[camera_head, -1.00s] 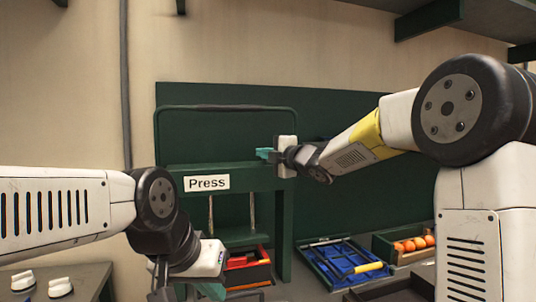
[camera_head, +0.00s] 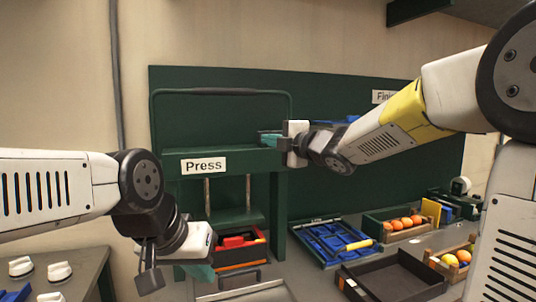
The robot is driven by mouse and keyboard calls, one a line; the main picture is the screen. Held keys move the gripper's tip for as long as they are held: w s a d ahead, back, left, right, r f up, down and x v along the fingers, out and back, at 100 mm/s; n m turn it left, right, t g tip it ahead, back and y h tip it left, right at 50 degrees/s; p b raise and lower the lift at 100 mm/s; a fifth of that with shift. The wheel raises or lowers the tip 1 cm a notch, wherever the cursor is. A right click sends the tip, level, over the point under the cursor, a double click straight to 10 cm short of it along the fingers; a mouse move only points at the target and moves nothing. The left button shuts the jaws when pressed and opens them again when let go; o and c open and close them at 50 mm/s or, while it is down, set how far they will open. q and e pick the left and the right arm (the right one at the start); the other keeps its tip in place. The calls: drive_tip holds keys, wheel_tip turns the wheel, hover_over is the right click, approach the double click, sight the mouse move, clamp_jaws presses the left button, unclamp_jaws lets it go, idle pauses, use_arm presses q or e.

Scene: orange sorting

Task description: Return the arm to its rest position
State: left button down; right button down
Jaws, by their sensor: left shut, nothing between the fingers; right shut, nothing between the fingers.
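My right arm reaches in from the right at mid height. Its gripper (camera_head: 270,139), with teal fingertips, is shut and empty in front of the green press (camera_head: 228,163) labelled "Press". My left arm comes in from the left, bent downward at the wrist. Its gripper (camera_head: 201,273) points down at the lower left, with teal fingers partly hidden behind its own wrist. It is shut and holds nothing.
Below the press is a red and black box (camera_head: 237,250). A counter with white knobs (camera_head: 60,271) is at left.

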drive_tip(key=s+d+f+m+h, duration=0.3)
drive_tip(key=s+d+m+h, duration=0.15)
drive_tip(key=d+m, duration=0.3)
drive_tip(key=s+d+f+m+h, duration=0.45)
drive_tip(key=d+m, duration=0.25)
drive_tip(key=d, duration=0.2)
drive_tip(key=s+f+m+g, duration=0.3)
drive_tip(key=s+f+m, duration=0.2)
drive_tip(key=s, duration=0.5)
drive_tip(key=s+d+f+m+g, duration=0.1)
drive_tip(key=s+f+m+g, duration=0.3)
drive_tip(key=s+f, duration=0.3)
drive_tip(key=s+m, duration=0.1)
drive_tip(key=s, duration=0.2)
drive_tip(key=shift+s+d+f, duration=0.15)
drive_tip(key=shift+s+f, duration=0.1)
drive_tip(key=shift+f, duration=0.05)
